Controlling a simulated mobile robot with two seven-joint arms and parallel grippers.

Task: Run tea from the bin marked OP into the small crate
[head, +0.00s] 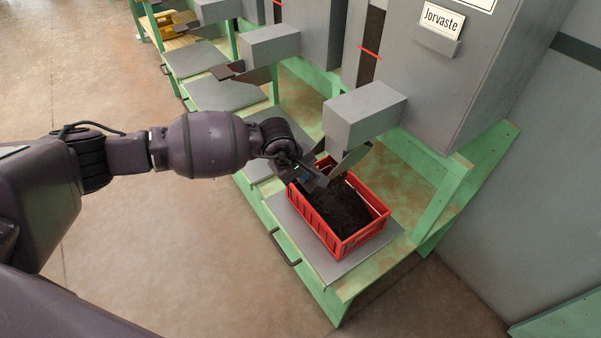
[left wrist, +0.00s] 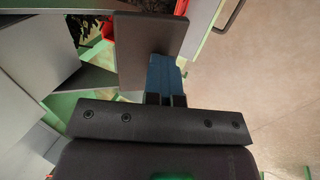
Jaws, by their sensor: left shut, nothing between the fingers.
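A red crate (head: 312,222) stands on a grey plate under the nearest bin's spout (head: 362,112). Dark tea (head: 342,207) lies in it, and a dark mass reaches up towards the spout mouth; I cannot tell whether it is falling. The nearest bin (head: 430,85) has a card reading "Jorvaste" (head: 440,18). No OP mark is legible. My left gripper (head: 316,178) is at the spout's flap (head: 349,158), above the crate's back left edge. In the left wrist view its blue fingers (left wrist: 164,75) are shut and empty against or close to a grey-brown plate (left wrist: 148,45). My right gripper is out of view.
More bins with grey spouts (head: 268,45) and grey plates (head: 222,92) stand along the green bench towards the upper left. A yellow crate (head: 176,24) sits at the far end. A dark handle (head: 284,248) sticks out of the bench front. The floor (head: 180,260) is clear.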

